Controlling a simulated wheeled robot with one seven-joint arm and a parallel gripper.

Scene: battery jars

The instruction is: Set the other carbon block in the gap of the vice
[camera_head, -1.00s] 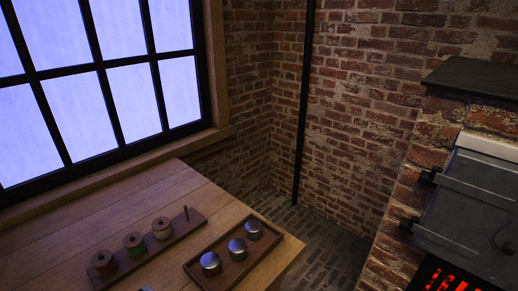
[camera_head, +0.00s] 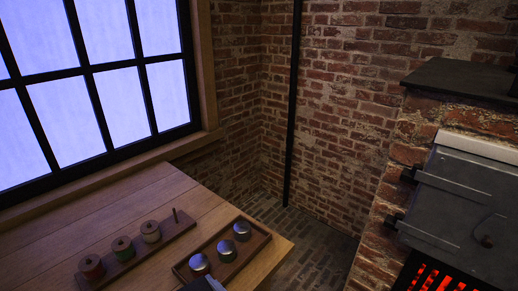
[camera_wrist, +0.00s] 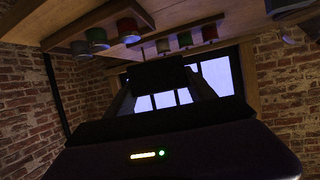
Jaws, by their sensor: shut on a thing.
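My gripper (camera_wrist: 161,86) shows in the wrist view, which is tilted so that the table appears at the top. It is shut on a dark, flat-faced carbon block (camera_wrist: 160,70), held between its two fingertips. The block is clear of the jars and spools behind it. The vice is not in view in either camera, so its gap cannot be seen. At the bottom edge of the head view a small dark shape with a pale end shows in front of the tray; I cannot tell what it is.
The wooden table (camera_head: 140,200) carries a tray (camera_head: 262,244) with several metal-lidded jars (camera_head: 242,230). Beside it is a rack (camera_head: 178,230) with several spools (camera_head: 122,247) and one bare peg. A stove (camera_head: 465,200) with glowing bars stands right. Brick floor lies between.

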